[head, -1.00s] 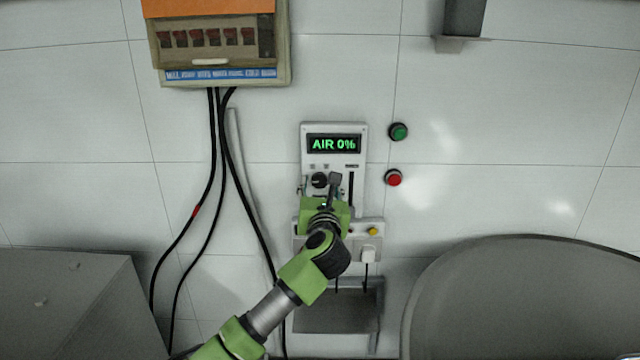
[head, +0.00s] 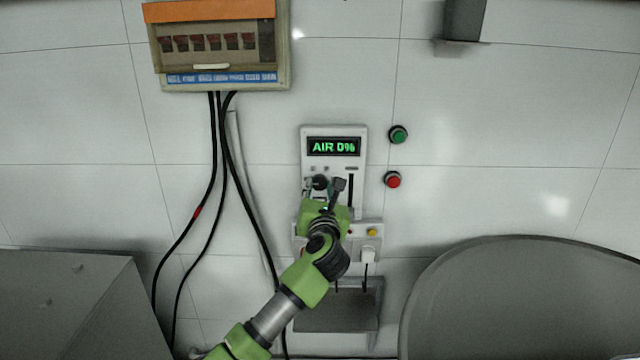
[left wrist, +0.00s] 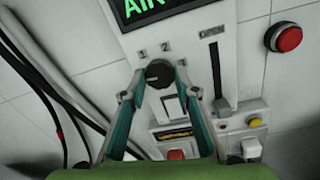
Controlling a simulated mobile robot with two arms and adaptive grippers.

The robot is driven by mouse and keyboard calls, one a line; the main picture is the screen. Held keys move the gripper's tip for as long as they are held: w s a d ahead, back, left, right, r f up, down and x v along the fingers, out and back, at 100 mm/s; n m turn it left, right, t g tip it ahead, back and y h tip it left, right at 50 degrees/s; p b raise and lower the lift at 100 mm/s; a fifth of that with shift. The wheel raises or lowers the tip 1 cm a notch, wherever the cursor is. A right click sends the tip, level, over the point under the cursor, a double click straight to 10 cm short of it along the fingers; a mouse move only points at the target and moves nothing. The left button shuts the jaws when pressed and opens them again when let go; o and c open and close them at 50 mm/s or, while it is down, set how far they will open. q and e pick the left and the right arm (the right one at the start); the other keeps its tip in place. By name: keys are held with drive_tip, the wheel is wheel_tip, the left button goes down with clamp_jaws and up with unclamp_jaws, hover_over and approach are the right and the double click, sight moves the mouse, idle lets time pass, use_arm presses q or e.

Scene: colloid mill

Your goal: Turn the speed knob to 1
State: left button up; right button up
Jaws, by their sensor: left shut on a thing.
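The speed knob (head: 320,182) is a round black knob on the white control panel (head: 309,170), under a display (head: 334,147) with green letters, AIR and what looks like 0%. In the left wrist view, the knob (left wrist: 159,73) sits between the fingertips of my left gripper (left wrist: 160,76), which is shut on it. Marks 1 and 2 show just above it; the knob's pointing direction is hard to make out. In the head view my left gripper (head: 323,186) reaches up to the panel from below. My right gripper is not in view.
A slider slot (left wrist: 215,70) is right of the knob. A green button (head: 398,134) and a red button (head: 393,179) are on the wall to the right. Black cables (head: 211,160) hang left of the panel. A large grey rounded body (head: 520,300) fills the lower right.

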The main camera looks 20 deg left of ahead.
use_arm(q)
drive_tip(key=m+p, duration=0.6)
drive_tip(key=p, duration=0.1)
drive_tip(key=shift+r, duration=0.15)
drive_tip(key=shift+m+p, duration=0.9)
drive_tip(key=shift+p, duration=0.05)
drive_tip(key=shift+m+p, duration=0.35)
drive_tip(key=shift+m, duration=0.35)
drive_tip(key=shift+f+m+t, duration=0.25)
drive_tip(key=shift+m+t, duration=0.05)
drive_tip(key=shift+m, duration=0.6)
drive_tip(key=o, duration=1.1)
